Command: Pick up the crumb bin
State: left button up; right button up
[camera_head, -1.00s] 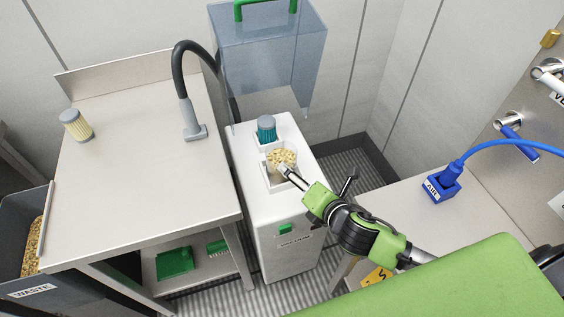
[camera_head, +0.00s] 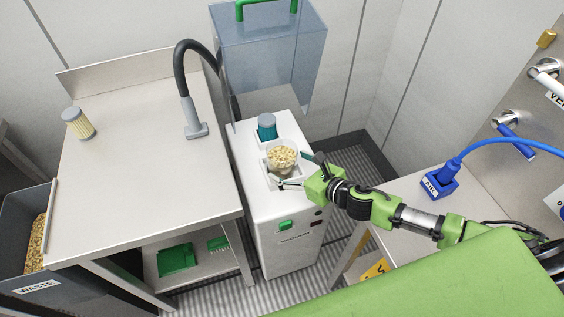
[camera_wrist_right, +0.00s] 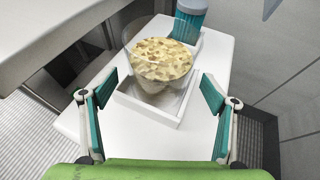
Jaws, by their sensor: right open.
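The crumb bin (camera_head: 282,157) is a clear round cup full of pale crumbs. It stands in a square white recess (camera_head: 287,183) on top of the white vacuum unit (camera_head: 262,222). My right gripper (camera_head: 292,172) is open at the near right side of the bin, its fingers spread. In the right wrist view the bin (camera_wrist_right: 160,62) is ahead, between and beyond the two teal-padded fingertips (camera_wrist_right: 156,82), and neither finger appears to touch it. My left gripper is not in view.
A teal filter with a grey cap (camera_head: 267,127) sits just behind the bin. A steel table (camera_head: 145,170) with a hose nozzle (camera_head: 194,128) and a cream filter (camera_head: 77,124) stands left. A translucent blue box (camera_head: 268,60) is behind. A blue plug holder (camera_head: 438,186) sits right.

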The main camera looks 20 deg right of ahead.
jog(key=shift+x, duration=1.4)
jog(key=shift+s, duration=0.1)
jog(key=c, duration=1.4)
jog(key=shift+o, duration=0.2)
jog(key=shift+r, duration=0.15)
